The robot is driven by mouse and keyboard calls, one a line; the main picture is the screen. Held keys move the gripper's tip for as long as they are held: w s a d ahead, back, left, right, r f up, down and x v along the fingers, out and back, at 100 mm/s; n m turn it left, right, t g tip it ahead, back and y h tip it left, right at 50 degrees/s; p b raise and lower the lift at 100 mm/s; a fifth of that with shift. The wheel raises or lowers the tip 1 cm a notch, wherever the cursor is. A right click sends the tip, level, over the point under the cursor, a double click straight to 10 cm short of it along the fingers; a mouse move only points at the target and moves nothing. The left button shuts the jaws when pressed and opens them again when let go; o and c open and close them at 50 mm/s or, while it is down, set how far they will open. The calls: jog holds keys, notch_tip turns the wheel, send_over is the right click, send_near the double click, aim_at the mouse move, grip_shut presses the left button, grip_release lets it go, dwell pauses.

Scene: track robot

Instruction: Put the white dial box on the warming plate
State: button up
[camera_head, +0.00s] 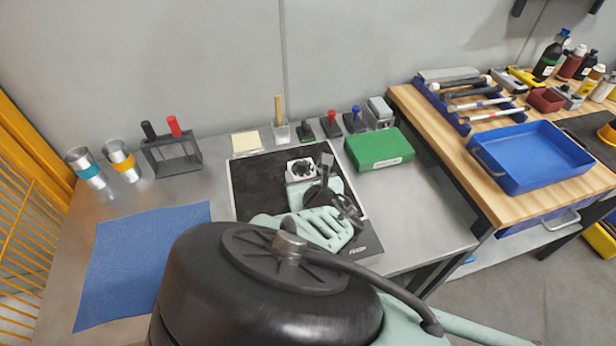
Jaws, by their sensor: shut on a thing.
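The white dial box (300,168), a small white block with a black round dial, is over the middle of the warming plate (249,182), a black flat square plate with a pale rim and a dark front strip. My gripper (319,176) reaches in from the front and is shut on the white dial box. The dark fingers cover part of the box's right and near side. I cannot tell whether the box touches the plate or is held just above it.
A blue mat (140,255) lies left. Two cups (122,160), a pen rack (172,153), a yellow note pad (246,142) and several stamps (331,124) stand along the back. A green box (380,148) sits right of the plate. A wooden bench with a blue tray (530,155) is further right.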

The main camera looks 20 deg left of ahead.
jog(key=shift+f, duration=0.95)
jog(key=shift+b, duration=0.35)
jog(key=shift+f, duration=0.25)
jog(key=o, duration=1.1)
jog(key=shift+r, duration=0.1)
